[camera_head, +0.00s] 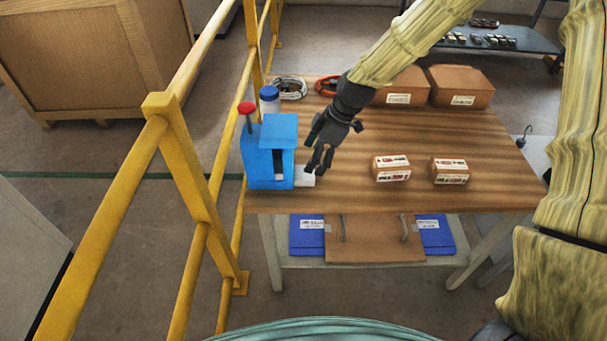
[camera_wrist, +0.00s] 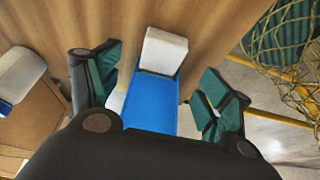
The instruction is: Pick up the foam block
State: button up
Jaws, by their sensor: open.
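A pale white block (camera_head: 305,177), which looks like the foam block, lies on the wooden table beside the lower right side of a blue box-shaped fixture (camera_head: 279,133). My gripper (camera_head: 318,170) points down just to the right of and above this block, hiding part of it. In the wrist view, the white block (camera_wrist: 165,50) lies beyond my open fingers (camera_wrist: 160,98), with a blue surface (camera_wrist: 155,103) between them. The fingers are apart and hold nothing. My palm hides the lower part of that view.
A red knob (camera_head: 246,108) and a blue-capped jar (camera_head: 269,98) are by the fixture. Two small cartons (camera_head: 391,168) (camera_head: 450,171) stand to the right, larger ones (camera_head: 461,86) behind. A yellow railing (camera_head: 188,170) runs along the left. The table's middle is clear.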

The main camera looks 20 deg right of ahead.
aim_at(304, 176)
jog(key=shift+x, duration=3.25)
jog(key=shift+s, duration=0.15)
jog(key=c, duration=0.8)
